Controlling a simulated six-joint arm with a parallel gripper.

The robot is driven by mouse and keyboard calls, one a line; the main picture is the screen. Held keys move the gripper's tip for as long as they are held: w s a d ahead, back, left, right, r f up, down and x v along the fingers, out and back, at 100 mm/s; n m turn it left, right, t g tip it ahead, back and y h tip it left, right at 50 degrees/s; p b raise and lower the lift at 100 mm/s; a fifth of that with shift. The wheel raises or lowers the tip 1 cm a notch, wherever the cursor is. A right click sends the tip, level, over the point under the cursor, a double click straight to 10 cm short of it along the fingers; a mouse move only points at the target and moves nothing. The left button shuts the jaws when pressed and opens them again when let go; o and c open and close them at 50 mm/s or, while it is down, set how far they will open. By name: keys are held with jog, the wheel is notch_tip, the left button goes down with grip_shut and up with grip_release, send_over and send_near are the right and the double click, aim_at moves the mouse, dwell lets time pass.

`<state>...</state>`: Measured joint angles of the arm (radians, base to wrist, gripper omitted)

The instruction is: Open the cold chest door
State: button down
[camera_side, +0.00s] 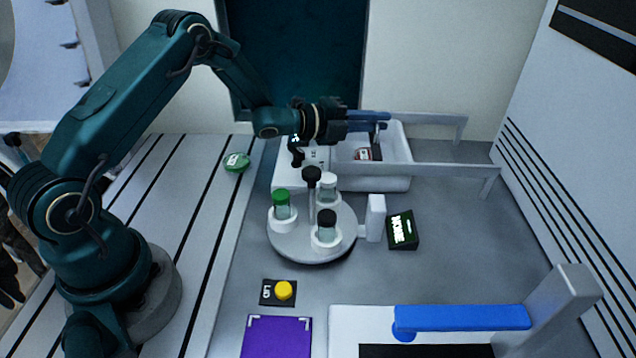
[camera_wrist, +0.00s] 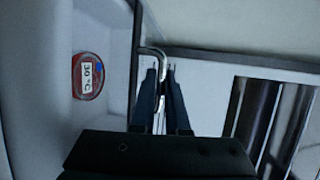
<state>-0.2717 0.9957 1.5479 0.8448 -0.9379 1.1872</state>
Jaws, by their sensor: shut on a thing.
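The cold chest appears to be the white box (camera_side: 398,178) at the back centre. Part of its top is open, and a round red item labelled 30 °C (camera_wrist: 88,76) lies inside; it also shows in the side view (camera_side: 366,154). A white panel (camera_side: 300,172) covers or adjoins the left part; I cannot tell whether it is the door. My gripper (camera_side: 388,120) is over the back of the chest, blue fingers pointing right. In the wrist view its fingers (camera_wrist: 163,88) are closed around a bent silver handle (camera_wrist: 153,50). The handle's far end is hidden.
Two pale rails (camera_side: 450,168) extend right from the chest. In front stands a round carousel (camera_side: 312,248) with capped vials and a centre post. Grey floor at right is clear.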

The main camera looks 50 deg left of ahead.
aim_at(403, 137)
jog(key=w+d, duration=0.4)
jog(key=shift+w+d, duration=0.15)
jog(key=shift+w, duration=0.05)
jog(key=c, duration=1.2)
grip_release()
jog(key=shift+s, duration=0.1)
jog(key=shift+v, duration=2.5)
